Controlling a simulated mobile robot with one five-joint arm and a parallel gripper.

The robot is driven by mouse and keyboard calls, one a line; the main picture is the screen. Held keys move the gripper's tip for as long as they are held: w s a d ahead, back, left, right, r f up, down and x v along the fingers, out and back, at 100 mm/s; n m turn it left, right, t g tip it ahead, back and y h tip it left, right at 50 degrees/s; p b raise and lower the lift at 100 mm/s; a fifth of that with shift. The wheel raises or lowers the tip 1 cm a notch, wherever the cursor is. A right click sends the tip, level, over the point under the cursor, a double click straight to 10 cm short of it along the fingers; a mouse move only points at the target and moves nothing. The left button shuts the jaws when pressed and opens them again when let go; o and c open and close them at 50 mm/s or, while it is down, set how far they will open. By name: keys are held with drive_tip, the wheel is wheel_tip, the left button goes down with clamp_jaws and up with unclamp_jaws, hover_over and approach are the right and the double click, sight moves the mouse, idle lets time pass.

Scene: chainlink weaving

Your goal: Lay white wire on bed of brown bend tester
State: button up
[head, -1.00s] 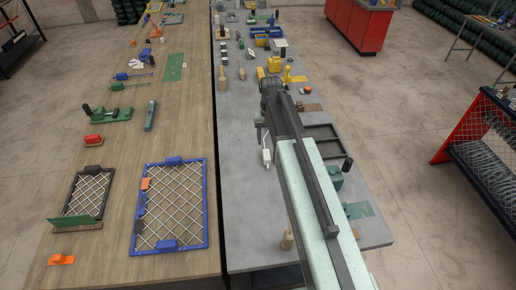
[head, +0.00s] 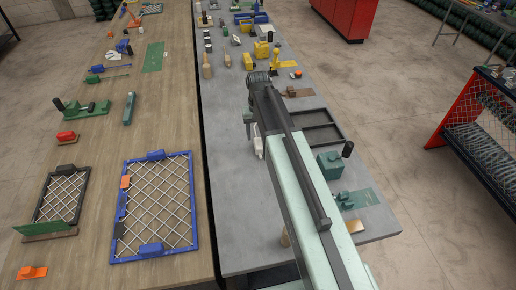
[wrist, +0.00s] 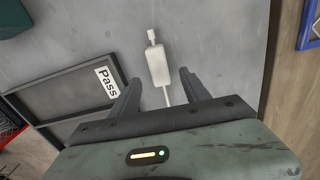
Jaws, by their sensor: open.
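A white piece (wrist: 158,65) with a thick block-like body and a thin tail lies on the grey bench; I take it to be the white wire. In the wrist view it lies between and just ahead of the fingers of my gripper (wrist: 158,83). The gripper is open, with a gap on both sides of the piece, and nothing is held. The piece also shows in the head view (head: 258,146), partly hidden by my arm. A small brown device (head: 291,92) by a brown mat, possibly the brown bend tester, stands farther back on the bench, right of my arm.
A dark tray (head: 318,127) lies right of my arm, its label reading "Pass" in the wrist view (wrist: 106,82). A green device (head: 331,165) stands nearer. Yellow devices (head: 262,50) stand farther back. A wooden table (head: 165,120) with a blue mesh frame (head: 192,185) is at left.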

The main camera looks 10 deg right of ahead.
sight(258, 142)
wheel_tip(258, 142, down, 5)
drive_tip(key=b, duration=0.5)
drive_tip(key=shift+s+f, duration=0.15)
drive_tip(key=shift+r, duration=0.2)
clamp_jaws()
wheel_tip(258, 142, up, 4)
drive_tip(key=p, duration=0.4)
drive_tip(key=shift+a+r+p, duration=0.1)
drive_tip(key=shift+r+p, duration=0.05)
drive_tip(key=shift+p, duration=0.2)
drive_tip(key=s+a, duration=0.2)
drive_tip(key=a, duration=0.3)
drive_tip(key=s+a, duration=0.2)
drive_tip(key=a, duration=0.2)
drive_tip(key=s+a, duration=0.2)
drive_tip(key=a, duration=0.3)
drive_tip(key=shift+a+r+p, duration=0.3)
drive_tip(key=shift+r, duration=0.05)
